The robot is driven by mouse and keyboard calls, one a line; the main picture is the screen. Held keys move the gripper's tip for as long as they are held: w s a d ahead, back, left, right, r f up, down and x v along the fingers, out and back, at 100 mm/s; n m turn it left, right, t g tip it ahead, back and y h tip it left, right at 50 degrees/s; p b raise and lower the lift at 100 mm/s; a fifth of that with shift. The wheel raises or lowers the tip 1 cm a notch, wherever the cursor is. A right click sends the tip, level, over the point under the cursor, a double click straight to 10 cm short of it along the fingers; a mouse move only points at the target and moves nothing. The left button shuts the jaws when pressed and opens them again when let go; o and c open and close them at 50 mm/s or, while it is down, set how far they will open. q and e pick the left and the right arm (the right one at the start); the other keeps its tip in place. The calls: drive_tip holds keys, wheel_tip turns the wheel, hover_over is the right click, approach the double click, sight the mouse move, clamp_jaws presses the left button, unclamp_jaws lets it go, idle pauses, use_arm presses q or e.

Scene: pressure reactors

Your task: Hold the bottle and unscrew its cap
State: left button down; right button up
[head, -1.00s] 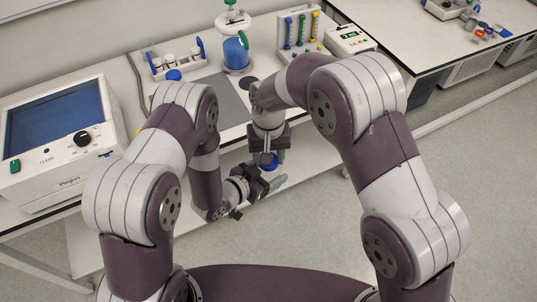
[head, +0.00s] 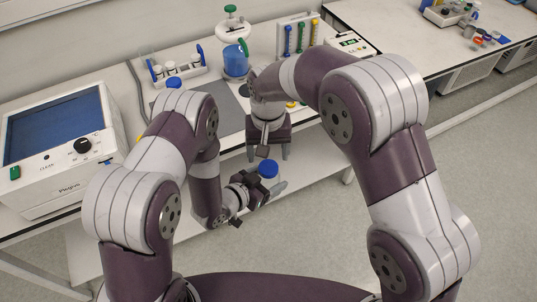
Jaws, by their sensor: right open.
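The bottle (head: 268,178) is mostly hidden by my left gripper; its blue cap (head: 268,169) shows on top. My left gripper (head: 262,188) is shut around the bottle and holds it in front of the bench edge. My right gripper (head: 268,153) points down above and just behind the cap. Its two fingers are spread, nothing shows between them, and they look apart from the cap. Whether the cap's thread is loose cannot be seen.
The bench behind carries a box with a blue screen (head: 55,125), a rack of white-capped vials (head: 178,70), a glass vessel with blue liquid (head: 235,62) and a stand with coloured tubes (head: 298,38). Another blue cap (head: 173,82) shows behind my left arm. A lower shelf (head: 315,160) lies below.

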sight(269, 167)
wheel_tip(269, 167, up, 2)
drive_tip(key=m, duration=0.3)
drive_tip(key=shift+w+r, duration=0.1)
drive_tip(key=shift+r, duration=0.05)
drive_tip(key=shift+m, duration=0.7)
wheel_tip(269, 167, down, 8)
drive_tip(key=shift+r, duration=0.25)
drive_tip(key=c, duration=1.1)
drive_tip(key=n, duration=0.6)
drive_tip(key=shift+d, duration=0.1)
